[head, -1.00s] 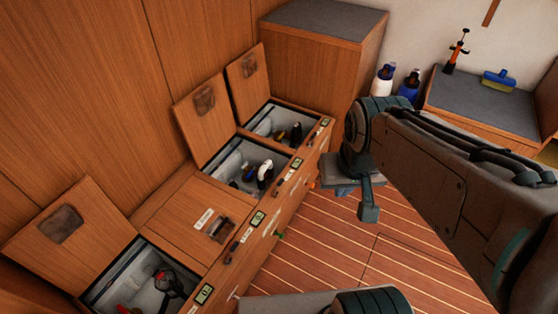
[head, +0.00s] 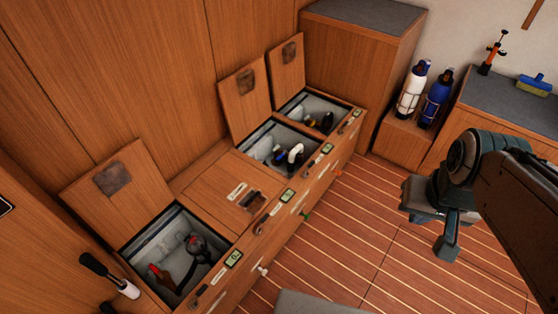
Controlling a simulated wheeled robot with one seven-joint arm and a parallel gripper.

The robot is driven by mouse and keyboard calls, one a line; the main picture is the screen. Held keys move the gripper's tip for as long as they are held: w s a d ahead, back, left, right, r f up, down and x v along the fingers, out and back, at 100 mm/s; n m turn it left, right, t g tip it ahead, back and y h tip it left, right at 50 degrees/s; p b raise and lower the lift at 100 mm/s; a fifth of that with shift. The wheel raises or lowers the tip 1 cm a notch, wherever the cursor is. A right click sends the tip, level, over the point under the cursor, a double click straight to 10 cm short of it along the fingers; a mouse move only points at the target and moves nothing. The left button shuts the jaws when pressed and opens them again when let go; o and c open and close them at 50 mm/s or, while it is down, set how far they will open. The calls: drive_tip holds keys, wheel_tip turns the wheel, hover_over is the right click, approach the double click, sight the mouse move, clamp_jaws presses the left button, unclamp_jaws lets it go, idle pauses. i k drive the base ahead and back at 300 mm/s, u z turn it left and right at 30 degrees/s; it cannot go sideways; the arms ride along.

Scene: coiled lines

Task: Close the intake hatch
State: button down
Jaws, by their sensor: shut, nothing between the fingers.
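A row of hatches runs along the wooden bench. Three lids stand open, leaning back on the wall: the near lid (head: 118,185), the third lid (head: 246,98) and the far lid (head: 287,70). The second hatch (head: 228,192) is shut flat, with a label and a dark recessed latch. The labels are too small to read, so I cannot tell which one is the intake hatch. My gripper (head: 447,247) is shut and empty, over the floor to the right of the bench, well apart from every lid.
The near bin (head: 150,240) holds red and dark gear; the others hold pipe fittings and small parts. A black-handled lever (head: 108,275) stands at the bench's near end. White (head: 411,92) and blue (head: 436,100) bottles stand at the back.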

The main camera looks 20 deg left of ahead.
sight(117, 198)
drive_tip(key=k, duration=0.45)
drive_tip(key=u, duration=0.85)
drive_tip(key=i, duration=1)
drive_tip(key=z, duration=0.1)
drive_tip(key=k, duration=0.9)
drive_tip(key=z, duration=0.25)
drive_tip(key=i, duration=0.85)
drive_tip(key=u, duration=1.25)
drive_tip(key=i, duration=0.25)
drive_tip(key=u, duration=0.2)
